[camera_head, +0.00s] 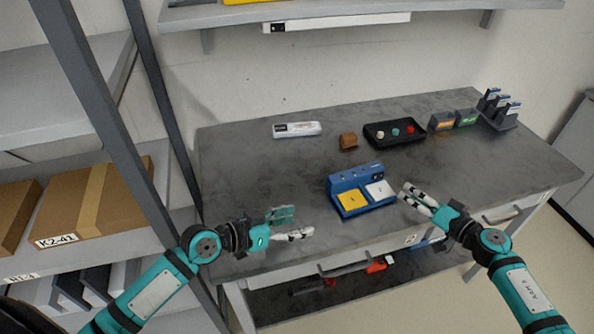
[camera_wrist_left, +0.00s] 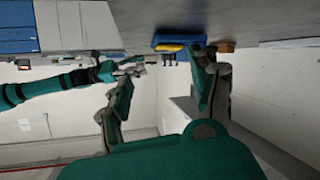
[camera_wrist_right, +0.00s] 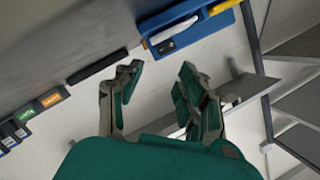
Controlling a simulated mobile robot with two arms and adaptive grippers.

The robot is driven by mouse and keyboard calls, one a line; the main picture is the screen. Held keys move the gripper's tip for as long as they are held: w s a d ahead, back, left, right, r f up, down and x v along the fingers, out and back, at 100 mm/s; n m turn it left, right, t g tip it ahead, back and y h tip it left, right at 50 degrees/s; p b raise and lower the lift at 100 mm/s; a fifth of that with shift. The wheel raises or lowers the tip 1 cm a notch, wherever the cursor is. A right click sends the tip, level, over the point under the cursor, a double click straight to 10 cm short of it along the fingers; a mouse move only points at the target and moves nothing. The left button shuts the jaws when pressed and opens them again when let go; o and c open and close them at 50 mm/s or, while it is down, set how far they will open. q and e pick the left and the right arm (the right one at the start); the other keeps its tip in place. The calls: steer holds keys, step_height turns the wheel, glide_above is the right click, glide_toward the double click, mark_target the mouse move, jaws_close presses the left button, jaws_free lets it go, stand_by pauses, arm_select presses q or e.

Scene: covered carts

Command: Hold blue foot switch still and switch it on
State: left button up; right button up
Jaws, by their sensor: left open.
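The blue foot switch (camera_head: 356,176) stands on the grey table, with a yellow pedal (camera_head: 351,201) on its left and a white pedal (camera_head: 379,190) on its right. A raised back panel has small round parts; whether any is lit is too small to tell. It also shows in the left wrist view (camera_wrist_left: 180,39) and the right wrist view (camera_wrist_right: 195,33). My left gripper (camera_head: 302,222) is open and empty, left of the switch and apart from it. My right gripper (camera_head: 405,194) is open and empty, close to the right of the white pedal, with no clear contact.
Behind the switch are a brown block (camera_head: 348,141), a black tray (camera_head: 381,140) with coloured knobs and a white box (camera_head: 297,129). Orange and green boxes and a grey rack (camera_head: 499,119) stand at the right. A shelf with cartons (camera_head: 92,203) borders the left. The table's left part is clear.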

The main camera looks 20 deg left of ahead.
arm_select(q)
steer(key=w, duration=0.2)
steer(key=w+a+r+m, duration=0.1)
steer(key=w, duration=0.1)
steer(key=w+m+g, duration=0.1)
steer(key=w, duration=0.1)
steer(key=shift+a+r, duration=0.15)
steer(key=shift+a, duration=0.15)
arm_select(e)
steer(key=shift+a, duration=0.1)
arm_select(q)
steer(key=w+a+r+m+h, duration=0.1)
steer(key=w+a+r+m, duration=0.15)
steer(key=w, duration=0.25)
glide_toward(352, 173)
steer(key=shift+g, duration=0.4)
steer(key=x, duration=1)
steer(key=shift+w+r, duration=0.15)
